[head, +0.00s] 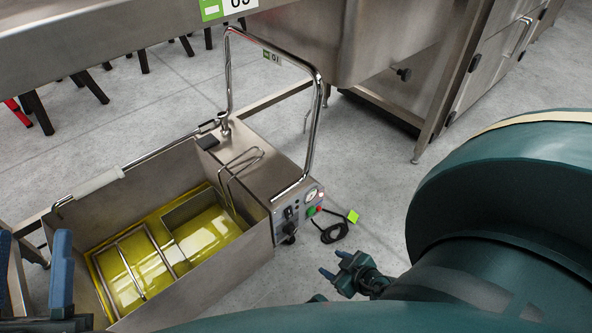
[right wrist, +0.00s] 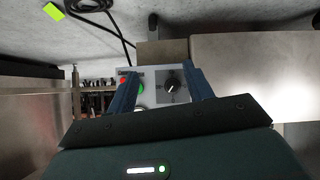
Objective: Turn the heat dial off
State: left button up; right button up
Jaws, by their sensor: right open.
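The heat dial (head: 289,229) is a black knob low on the control panel at the right end of a steel fryer (head: 240,262). In the right wrist view the dial (right wrist: 171,88) has a white pointer mark tilted up and right. My right gripper (head: 334,264) is open and empty, to the right of and below the panel in the head view. In the right wrist view its fingers (right wrist: 161,80) appear on either side of the dial, apart from it. My left gripper (head: 34,250) is at the left edge, partly cut off, its blue fingers apart.
The panel also has a gauge (head: 311,195), a red button (right wrist: 124,80) and a green button (right wrist: 141,88). The fryer holds yellow oil (head: 208,235). A chrome frame (head: 318,125) rises above it. A black cable (head: 333,232) with a green tag (head: 352,216) lies beside the panel.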

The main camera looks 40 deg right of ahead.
notch_tip(320, 180, up, 5)
jog(key=w+a+m+t, duration=0.1)
jog(key=w+a+t, duration=0.1)
jog(key=t, duration=0.1)
pick_arm(q)
jog(key=shift+s+a+r+m+h+b, duration=0.1)
jog(key=shift+s+r+m+h+b, duration=0.05)
jog(key=shift+r+m+h+b, duration=0.55)
jog(key=shift+s+a+r+m+h+b, duration=0.15)
jog(key=shift+r+m+h+b, duration=0.25)
jog(key=shift+r+m+h, duration=0.5)
jog(key=shift+s+r+m+h+b, duration=0.15)
jog(key=shift+r+m+h+b, duration=0.4)
jog(key=shift+m+h, duration=0.45)
pick_arm(e)
jog(key=x, duration=1.2)
jog(key=shift+w+a+m+y, duration=0.25)
jog(key=shift+w+m+y, duration=0.05)
jog(key=shift+r, duration=0.2)
jog(key=shift+c, duration=0.3)
pick_arm(q)
jog(key=shift+f, duration=0.15)
pick_arm(e)
jog(key=c, duration=0.7)
